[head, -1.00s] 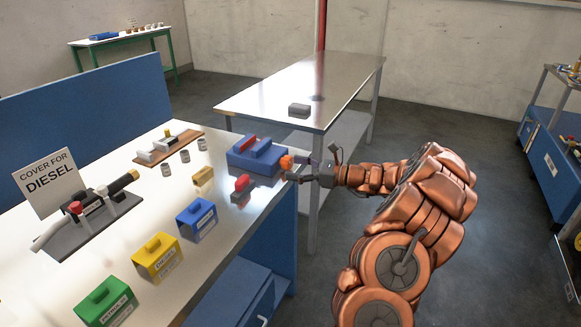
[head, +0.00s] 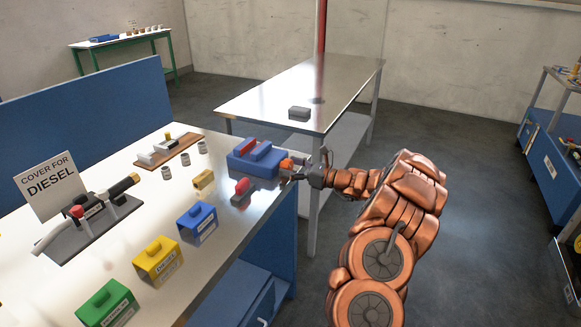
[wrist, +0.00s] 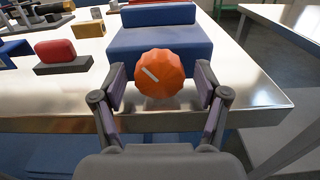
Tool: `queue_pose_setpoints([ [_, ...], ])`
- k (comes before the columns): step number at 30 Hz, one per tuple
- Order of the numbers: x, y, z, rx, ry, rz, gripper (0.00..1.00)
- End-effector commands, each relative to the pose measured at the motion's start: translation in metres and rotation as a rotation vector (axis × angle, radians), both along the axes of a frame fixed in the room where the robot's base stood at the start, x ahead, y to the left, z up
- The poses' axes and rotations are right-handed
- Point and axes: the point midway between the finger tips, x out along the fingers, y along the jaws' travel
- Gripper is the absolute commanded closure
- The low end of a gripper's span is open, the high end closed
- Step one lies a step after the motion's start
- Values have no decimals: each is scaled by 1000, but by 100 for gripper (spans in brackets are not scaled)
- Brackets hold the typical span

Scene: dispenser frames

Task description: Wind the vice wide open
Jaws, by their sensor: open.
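The blue vice (head: 257,157) stands at the right end of the bench, with a red piece (head: 247,147) showing at its jaws in the head view. Its orange knob (wrist: 160,73) faces me in the wrist view, with a white mark slanting down to the right. My gripper (head: 291,170) is at the knob. In the wrist view my gripper (wrist: 160,90) is open, one finger on each side of the knob, with a small gap visible by each finger. The vice's body (wrist: 155,40) is behind the knob. The vice jaw gap is hard to judge.
A red-topped block (head: 241,190) sits close left of the vice. Blue (head: 197,222), yellow (head: 157,260) and green (head: 106,302) covers line the bench's front. A steel table (head: 345,80) with a grey block (head: 299,112) stands behind. The floor to the right is clear.

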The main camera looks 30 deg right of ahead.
Motion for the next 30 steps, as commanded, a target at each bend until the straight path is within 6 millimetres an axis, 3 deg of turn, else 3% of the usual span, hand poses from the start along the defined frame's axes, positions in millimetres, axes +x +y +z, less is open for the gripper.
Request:
queue_pose_setpoints([
  [8,1,1,0,-1,1,0,26],
  [25,1,1,0,-1,0,-1,85],
  [30,2,1,-2,-20,-12,-1,86],
])
